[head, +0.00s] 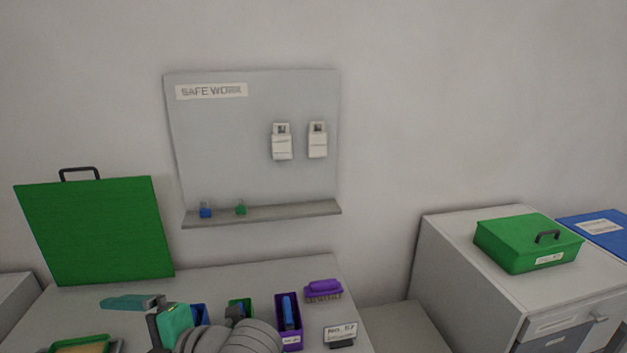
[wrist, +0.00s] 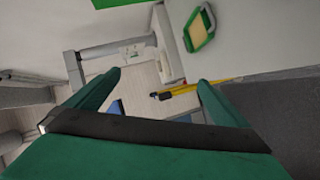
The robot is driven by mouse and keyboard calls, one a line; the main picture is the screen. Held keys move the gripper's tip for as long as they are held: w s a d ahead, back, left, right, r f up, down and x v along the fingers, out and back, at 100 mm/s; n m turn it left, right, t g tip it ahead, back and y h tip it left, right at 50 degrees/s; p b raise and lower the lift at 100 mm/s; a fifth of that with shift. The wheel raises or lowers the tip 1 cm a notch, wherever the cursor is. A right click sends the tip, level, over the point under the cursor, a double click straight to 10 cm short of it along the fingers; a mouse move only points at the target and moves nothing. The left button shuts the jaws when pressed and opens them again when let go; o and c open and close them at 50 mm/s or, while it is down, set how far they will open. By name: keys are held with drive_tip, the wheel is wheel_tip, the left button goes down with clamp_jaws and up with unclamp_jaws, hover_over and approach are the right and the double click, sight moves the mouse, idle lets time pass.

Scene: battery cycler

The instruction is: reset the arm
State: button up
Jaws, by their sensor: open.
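My gripper (wrist: 158,78) is open in the wrist view, with its two teal fingers spread apart and no object held between them. In the head view my arm comes up from the bottom edge, and the teal end of it shows over the front left of the grey bench (head: 240,278). A green tray with a tan inside (head: 80,347) is partly cut off at the lower left. A green-rimmed tray (wrist: 200,28) also shows beyond the fingers in the wrist view.
A purple bin (head: 289,338) holds a blue item, and a purple brush (head: 323,290) lies behind it. A green lid-like panel (head: 95,230) stands at the left. A green box (head: 525,243) sits on the right cabinet. A yellow tool (wrist: 185,89) shows below in the wrist view.

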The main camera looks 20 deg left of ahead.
drive_tip(key=w+d+m+t+y, duration=0.2)
drive_tip(key=w+d+m+t, duration=0.1)
drive_tip(key=w+m+t, duration=0.3)
drive_tip(key=w+d+m+t+y, duration=0.2)
drive_tip(key=w+d+m+t, duration=0.2)
drive_tip(key=m, duration=0.5)
drive_tip(key=w+d+f+m+t+h, duration=0.2)
drive_tip(key=d+f+m+t+h, duration=0.7)
drive_tip(key=d+f+m, duration=0.45)
drive_tip(key=s+d+f+m+h, duration=0.5)
drive_tip(key=s+d+f+h, duration=0.3)
drive_tip(key=d+f, duration=0.4)
drive_tip(key=s+d+f+g+h, duration=0.1)
drive_tip(key=s+d, duration=0.4)
drive_tip(key=s, duration=0.4)
drive_tip(key=s+d+f+g, duration=0.1)
drive_tip(key=s+d+f, duration=0.1)
drive_tip(key=s+d, duration=0.4)
drive_tip(key=s, duration=0.2)
drive_tip(key=shift+s+f+h, duration=0.25)
drive_tip(key=shift+s+h, duration=0.15)
